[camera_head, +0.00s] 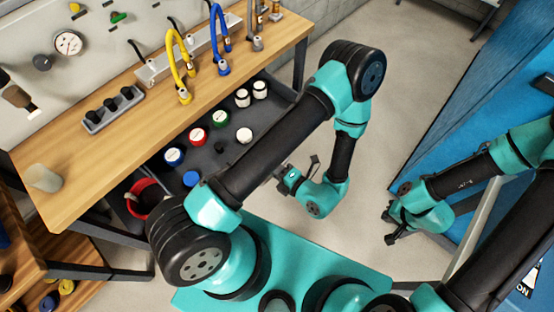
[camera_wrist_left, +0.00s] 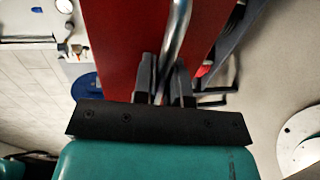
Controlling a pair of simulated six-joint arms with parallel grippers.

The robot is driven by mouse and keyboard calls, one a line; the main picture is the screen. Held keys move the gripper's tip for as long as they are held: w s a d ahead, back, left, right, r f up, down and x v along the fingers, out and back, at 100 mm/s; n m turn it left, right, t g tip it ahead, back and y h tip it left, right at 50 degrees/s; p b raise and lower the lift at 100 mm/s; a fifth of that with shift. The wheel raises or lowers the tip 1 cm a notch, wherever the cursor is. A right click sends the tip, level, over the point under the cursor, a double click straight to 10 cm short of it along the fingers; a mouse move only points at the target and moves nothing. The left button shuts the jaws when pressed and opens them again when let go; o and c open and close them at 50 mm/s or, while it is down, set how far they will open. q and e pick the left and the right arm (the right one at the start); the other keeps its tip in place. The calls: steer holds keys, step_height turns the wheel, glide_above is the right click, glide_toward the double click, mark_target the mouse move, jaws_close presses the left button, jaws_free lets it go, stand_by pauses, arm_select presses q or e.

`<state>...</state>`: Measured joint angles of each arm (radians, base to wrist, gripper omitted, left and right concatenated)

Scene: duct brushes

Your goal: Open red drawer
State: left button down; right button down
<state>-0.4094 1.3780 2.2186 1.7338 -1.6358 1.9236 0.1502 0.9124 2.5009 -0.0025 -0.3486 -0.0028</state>
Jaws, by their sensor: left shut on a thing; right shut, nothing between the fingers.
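The red drawer front (camera_wrist_left: 112,45) fills the middle of the left wrist view. A shiny metal bar handle (camera_wrist_left: 178,30) runs along it. My left gripper (camera_wrist_left: 166,75) is shut on this handle, with a finger on each side of the bar. In the head view my left gripper (camera_head: 283,178) is low in front of the workbench, and the red front cannot be made out there. A dark tray-like drawer (camera_head: 232,158) sticks out from under the bench top; I cannot tell whether it belongs to the red front. My right gripper (camera_head: 389,227) is shut and empty, away from the bench.
The wooden workbench (camera_head: 95,165) carries a yellow hose (camera_head: 178,55) and a blue hose (camera_head: 219,40). Several jars, such as a red-lidded one (camera_head: 198,137), stand in the dark drawer. A blue wall (camera_head: 480,100) is at the right. Open floor (camera_head: 425,70) lies between.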

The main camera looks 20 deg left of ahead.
arm_select(q)
steer(key=shift+s+d, duration=0.1)
steer(key=shift+d, duration=0.25)
steer(key=c, duration=1.2)
jaws_free()
steer(key=shift+v, duration=5.95)
